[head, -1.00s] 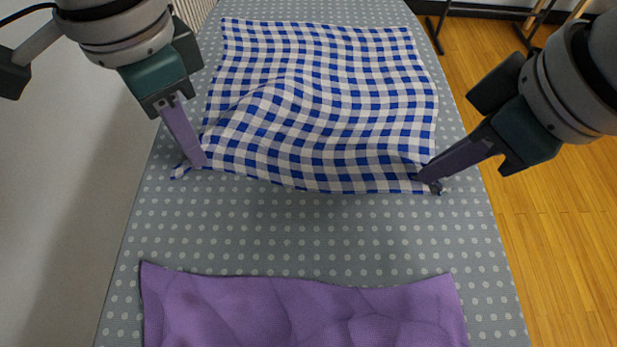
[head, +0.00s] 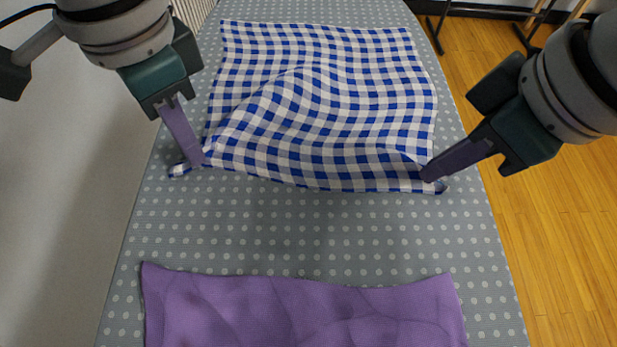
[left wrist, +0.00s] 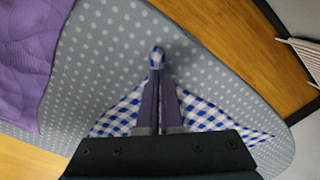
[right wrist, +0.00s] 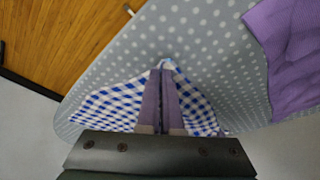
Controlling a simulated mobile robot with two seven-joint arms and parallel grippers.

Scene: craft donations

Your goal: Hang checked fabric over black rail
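The blue and white checked fabric (head: 330,110) lies spread on the grey dotted surface, with raised folds in its left half and along its near edge. My left gripper (head: 198,160) is shut on its near left corner; a small end of cloth sticks out past the fingertips, also in the left wrist view (left wrist: 157,58). My right gripper (head: 430,174) is shut on its near right corner, with a bit of cloth at the tips in the right wrist view (right wrist: 167,66). The black rail is not clearly identifiable; dark stand parts (head: 530,32) show at the top right.
A purple cloth (head: 300,312) lies on the near end of the dotted surface (head: 300,235), with a bare strip between it and the checked fabric. A pale wall (head: 70,180) is on the left. Open wooden floor (head: 560,240) is on the right.

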